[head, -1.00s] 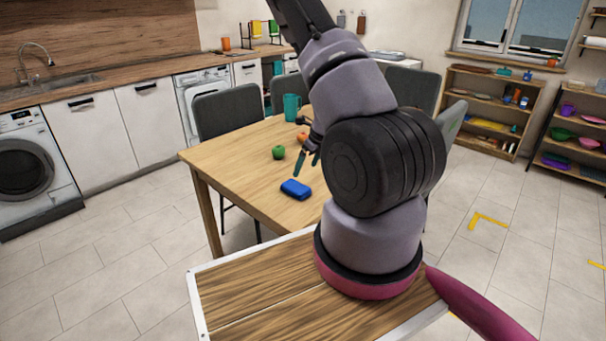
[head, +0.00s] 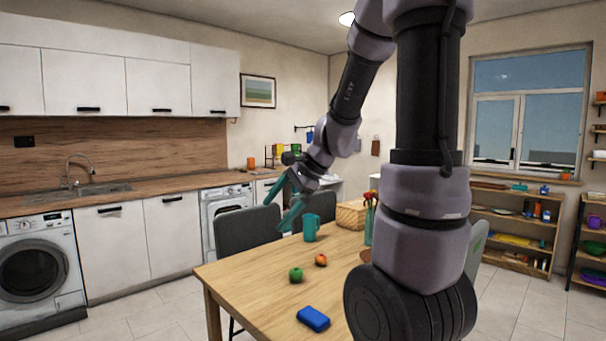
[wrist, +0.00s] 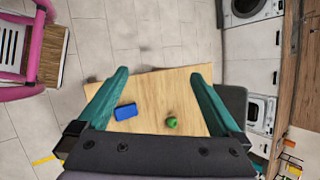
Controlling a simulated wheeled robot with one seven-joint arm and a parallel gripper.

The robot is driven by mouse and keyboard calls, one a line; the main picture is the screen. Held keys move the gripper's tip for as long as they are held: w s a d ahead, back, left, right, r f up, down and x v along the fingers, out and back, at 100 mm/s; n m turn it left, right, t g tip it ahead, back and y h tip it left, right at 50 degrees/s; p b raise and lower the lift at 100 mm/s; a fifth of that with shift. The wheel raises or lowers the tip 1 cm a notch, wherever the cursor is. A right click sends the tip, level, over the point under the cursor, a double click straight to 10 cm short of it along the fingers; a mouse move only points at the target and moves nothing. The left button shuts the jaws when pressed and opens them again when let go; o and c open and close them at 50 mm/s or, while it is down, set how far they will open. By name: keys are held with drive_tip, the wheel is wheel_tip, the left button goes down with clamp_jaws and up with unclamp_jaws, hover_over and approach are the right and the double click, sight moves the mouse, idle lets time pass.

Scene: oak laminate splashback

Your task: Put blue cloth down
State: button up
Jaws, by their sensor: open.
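The blue cloth (head: 313,318), a small folded block, lies on the wooden table (head: 258,308) near its front edge. It also shows in the wrist view (wrist: 126,111), left of the green apple. My gripper (head: 281,203) is raised above the far left part of the table, well clear of the cloth. Its teal fingers are wide apart and nothing is between them; in the wrist view the open gripper (wrist: 165,80) looks down over the tabletop (wrist: 152,90).
A green apple (head: 296,275), a red-orange fruit (head: 321,260), a teal mug (head: 311,228) and a wicker basket (head: 351,214) stand on the table. Grey chairs (head: 248,231) flank it. The tabletop left of the cloth is bare.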

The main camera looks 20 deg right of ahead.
drive_tip(key=s+r+n+t+h, duration=0.2)
drive_tip(key=s+r+n+h, duration=0.2)
drive_tip(key=s+r+n, duration=0.7)
drive_tip(key=s, duration=0.3)
drive_tip(key=shift+s+d+t, duration=0.15)
drive_tip(key=shift+s+t, duration=0.15)
drive_tip(key=shift+s, duration=0.05)
idle(0.4)
